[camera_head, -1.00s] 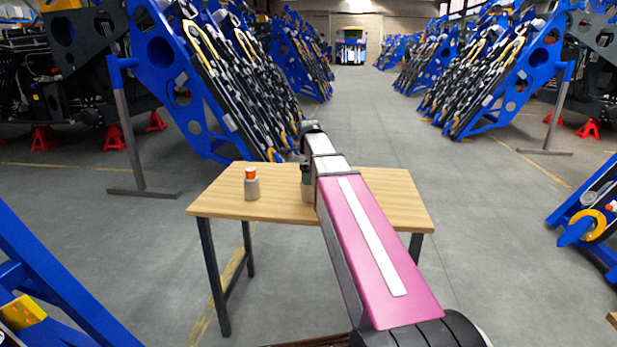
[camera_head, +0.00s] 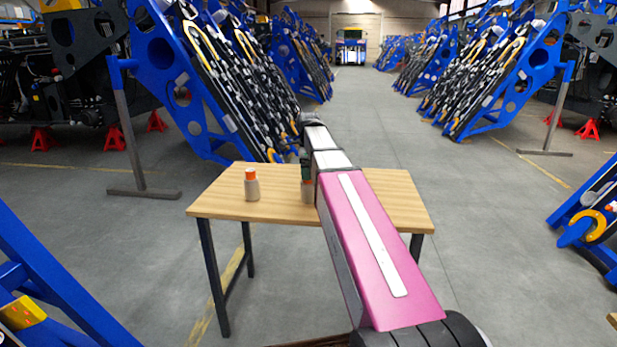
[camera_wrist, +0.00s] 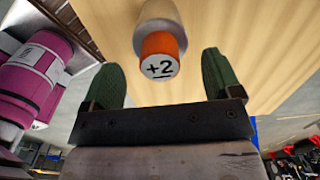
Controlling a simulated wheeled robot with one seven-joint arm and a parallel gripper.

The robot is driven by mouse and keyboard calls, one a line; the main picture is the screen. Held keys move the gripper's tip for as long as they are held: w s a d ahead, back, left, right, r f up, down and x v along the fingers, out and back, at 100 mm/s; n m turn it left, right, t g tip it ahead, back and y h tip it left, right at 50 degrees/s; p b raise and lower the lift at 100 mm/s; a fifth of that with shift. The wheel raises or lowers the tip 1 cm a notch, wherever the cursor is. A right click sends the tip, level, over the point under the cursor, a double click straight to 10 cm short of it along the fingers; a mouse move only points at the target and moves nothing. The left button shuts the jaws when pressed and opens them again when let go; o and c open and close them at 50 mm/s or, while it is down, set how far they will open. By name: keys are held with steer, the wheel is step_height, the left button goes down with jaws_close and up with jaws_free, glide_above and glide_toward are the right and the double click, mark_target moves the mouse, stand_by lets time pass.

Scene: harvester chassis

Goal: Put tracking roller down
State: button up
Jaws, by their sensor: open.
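A tracking roller (camera_head: 307,192), a beige bottle-like piece, stands on the wooden table (camera_head: 370,185), partly hidden behind my arm. My gripper (camera_wrist: 160,75) is open, with a gap on both sides of the orange end. In the head view my gripper (camera_head: 305,166) is directly above this roller. A second roller (camera_head: 252,186) with an orange top stands upright on the table to the left.
Blue racks (camera_head: 185,85) with track chains line both sides of the aisle. The grey floor (camera_head: 345,120) beyond the table is open.

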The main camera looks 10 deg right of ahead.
step_height(320, 180, up, 8)
steer(key=shift+r, duration=0.65)
